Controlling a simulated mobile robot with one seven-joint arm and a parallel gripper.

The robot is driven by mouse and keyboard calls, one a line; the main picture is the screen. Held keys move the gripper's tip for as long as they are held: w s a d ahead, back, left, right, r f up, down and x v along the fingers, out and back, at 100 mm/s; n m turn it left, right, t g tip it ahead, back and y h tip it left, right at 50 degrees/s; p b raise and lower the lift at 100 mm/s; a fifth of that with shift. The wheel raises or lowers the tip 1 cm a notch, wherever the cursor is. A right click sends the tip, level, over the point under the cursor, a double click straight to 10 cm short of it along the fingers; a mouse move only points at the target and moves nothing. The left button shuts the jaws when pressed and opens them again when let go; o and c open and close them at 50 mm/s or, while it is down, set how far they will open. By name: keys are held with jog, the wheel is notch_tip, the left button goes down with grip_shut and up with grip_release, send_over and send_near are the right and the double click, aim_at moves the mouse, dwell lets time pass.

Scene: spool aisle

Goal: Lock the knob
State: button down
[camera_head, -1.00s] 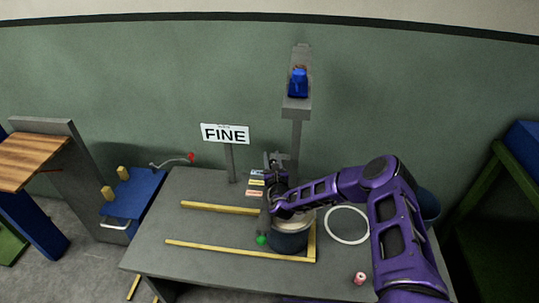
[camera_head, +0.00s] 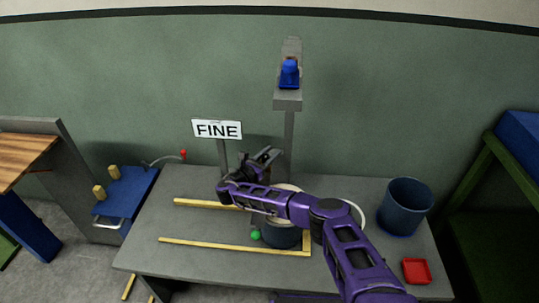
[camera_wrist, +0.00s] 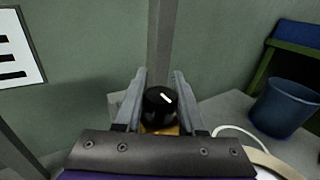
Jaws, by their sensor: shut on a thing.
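The knob (camera_wrist: 160,104) is round and black with a short white line on its face, seen in the wrist view. The line slants from upper left to lower right. My gripper (camera_wrist: 160,82) is shut on the knob, one finger on each side. A yellow-orange base shows below it. In the head view my gripper (camera_head: 267,156) is at the back of the grey table, right of the FINE sign. The knob is hidden there.
The FINE sign (camera_head: 217,129) stands left of a grey post (camera_head: 288,140) bearing a blue object (camera_head: 289,74). A dark pot (camera_head: 281,237) lies under my arm. A blue bin (camera_head: 405,207) and red tray (camera_head: 416,271) are at the right. Yellow rails (camera_head: 215,245) edge the left area.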

jog(key=shift+d+m+g+h, duration=0.15)
jog(key=shift+m+g+h, duration=0.15)
jog(key=shift+m+h, duration=0.15)
jog(key=c, duration=0.5)
grip_release()
jog(key=shift+s, duration=0.15)
